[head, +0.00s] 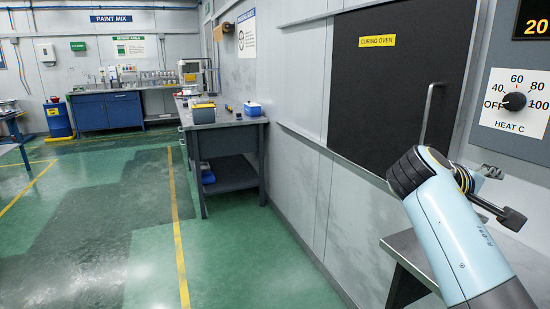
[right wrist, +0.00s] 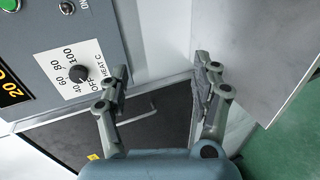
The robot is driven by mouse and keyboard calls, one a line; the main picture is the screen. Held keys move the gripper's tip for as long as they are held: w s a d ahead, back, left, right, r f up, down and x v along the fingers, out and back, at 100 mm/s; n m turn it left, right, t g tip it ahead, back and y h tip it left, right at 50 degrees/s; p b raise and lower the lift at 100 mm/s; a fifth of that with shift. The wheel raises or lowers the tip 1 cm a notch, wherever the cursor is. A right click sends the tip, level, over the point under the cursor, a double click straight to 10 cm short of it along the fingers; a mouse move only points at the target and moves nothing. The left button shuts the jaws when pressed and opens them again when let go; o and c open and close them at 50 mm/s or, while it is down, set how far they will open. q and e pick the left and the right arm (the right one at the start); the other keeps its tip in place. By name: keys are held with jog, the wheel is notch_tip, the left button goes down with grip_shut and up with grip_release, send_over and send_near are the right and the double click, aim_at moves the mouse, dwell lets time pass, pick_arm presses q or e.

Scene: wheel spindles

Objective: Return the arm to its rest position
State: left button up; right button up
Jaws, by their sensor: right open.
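My right arm reaches in from the lower right of the head view. Its gripper (head: 497,194) is partly hidden behind the wrist, beside the oven's control panel. In the right wrist view my right gripper (right wrist: 160,82) is open, with its two fingers spread apart and nothing between them. My left gripper does not show in either view.
The curing oven door (head: 400,85) is closed, with a bar handle (head: 430,112). The heat dial (head: 514,101) is on the panel (head: 515,60) at right. A metal table (head: 405,248) stands below the arm.

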jog(key=s+a+f+m+y, duration=0.1)
jog(key=s+f+y, duration=0.2)
jog(key=s+f, duration=0.45)
jog(key=s+a+f+m+y, duration=0.1)
jog(key=s+f+y, duration=0.3)
jog(key=s, duration=0.6)
jog(key=s+a+f+m+g+y, duration=0.1)
jog(key=s+a+y, duration=0.25)
jog(key=s, duration=0.45)
jog(key=s+a+g+y, duration=0.1)
jog(key=s+a+y, duration=0.1)
jog(key=s+a, duration=0.4)
jog(key=s+d+f+b, duration=0.1)
jog(key=f+b, duration=0.1)
jog(key=f, duration=0.9)
jog(key=s+d+f+g+b, duration=0.1)
jog(key=f+b, duration=0.1)
jog(key=f, duration=1)
jog(key=s+d+f+b, duration=0.1)
jog(key=f+b, duration=0.2)
jog(key=f, duration=0.8)
jog(key=s+d+f+g+b, duration=0.1)
jog(key=s+f+b, duration=0.3)
jog(key=s+f, duration=1.4)
notch_tip(320, 180, down, 3)
jog(key=shift+d+r+m+b, duration=0.15)
jog(key=shift+r+m+b, duration=0.05)
jog(key=shift+m+b, duration=0.1)
jog(key=shift+g+h, duration=0.25)
jog(key=shift+g, duration=0.05)
